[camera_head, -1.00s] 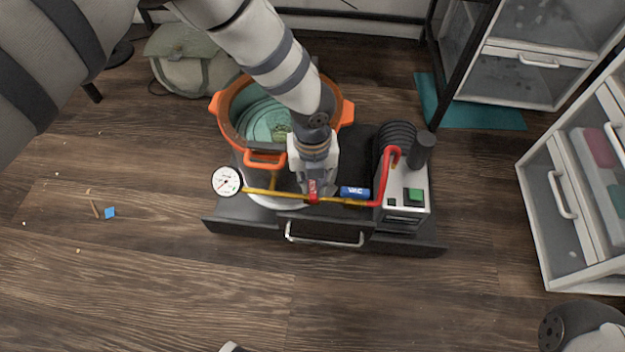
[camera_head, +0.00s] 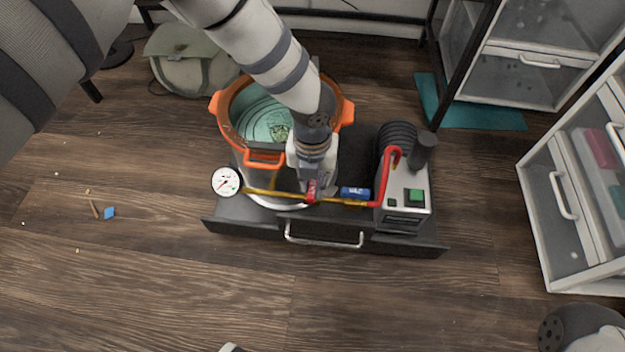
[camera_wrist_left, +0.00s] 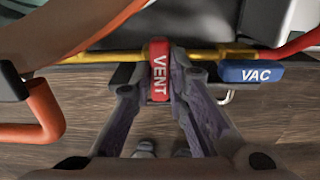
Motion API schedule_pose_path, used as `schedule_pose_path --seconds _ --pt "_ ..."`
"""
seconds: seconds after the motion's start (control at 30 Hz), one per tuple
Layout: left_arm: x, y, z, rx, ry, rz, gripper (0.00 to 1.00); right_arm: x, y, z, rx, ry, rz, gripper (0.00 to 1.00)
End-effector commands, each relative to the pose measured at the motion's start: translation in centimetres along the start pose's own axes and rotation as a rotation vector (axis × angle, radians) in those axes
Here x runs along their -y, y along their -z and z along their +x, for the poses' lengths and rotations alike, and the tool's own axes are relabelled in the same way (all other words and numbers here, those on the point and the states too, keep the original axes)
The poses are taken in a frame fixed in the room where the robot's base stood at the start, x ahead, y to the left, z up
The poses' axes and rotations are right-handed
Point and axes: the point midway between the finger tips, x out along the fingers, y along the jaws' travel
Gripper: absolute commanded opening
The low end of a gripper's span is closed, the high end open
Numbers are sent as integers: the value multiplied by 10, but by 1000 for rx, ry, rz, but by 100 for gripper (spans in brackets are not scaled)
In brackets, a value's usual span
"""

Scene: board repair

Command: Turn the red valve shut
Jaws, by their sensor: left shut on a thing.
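The red valve handle (camera_head: 312,191), marked VENT, sits on the brass pipe in front of the orange-rimmed pot. In the left wrist view the red handle (camera_wrist_left: 159,72) lies crosswise to the pipe. My left gripper (camera_head: 314,186) reaches down from above and is shut on this handle, with a finger on each side in the left wrist view (camera_wrist_left: 157,86). The gripper partly hides the handle in the head view. A blue handle (camera_head: 354,193), marked VAC, lies along the pipe just to the right. My right gripper is not in view.
A round gauge (camera_head: 226,181) stands at the pipe's left end. A red hose (camera_head: 384,180) runs to a pump (camera_head: 405,200) with a green switch. The orange pot (camera_head: 347,112) stands behind. White drawers (camera_head: 545,200) stand at the right.

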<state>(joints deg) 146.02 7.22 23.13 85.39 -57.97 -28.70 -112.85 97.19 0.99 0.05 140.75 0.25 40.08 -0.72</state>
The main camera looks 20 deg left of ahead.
Motion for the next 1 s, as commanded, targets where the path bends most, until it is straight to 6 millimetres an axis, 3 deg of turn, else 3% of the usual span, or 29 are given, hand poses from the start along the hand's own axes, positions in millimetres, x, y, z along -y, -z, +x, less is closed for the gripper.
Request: schedule_pose_path --seconds 0.03,0.07,0.1,0.17,0.5,0.8,1.0 --pt "0 1 1 -2 0 3 0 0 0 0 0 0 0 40" --pt "0 1 1 -2 0 3 17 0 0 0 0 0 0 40" --pt "0 1 1 -2 -1 3 26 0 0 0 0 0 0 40" --pt "0 1 1 -2 -1 3 35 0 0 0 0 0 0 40" --pt "0 0 -7 1 0 1 35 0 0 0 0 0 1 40" --pt "1 -1 -83 3 2 1 35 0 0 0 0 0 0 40" --pt "0 0 -115 0 0 3 35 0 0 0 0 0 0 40"
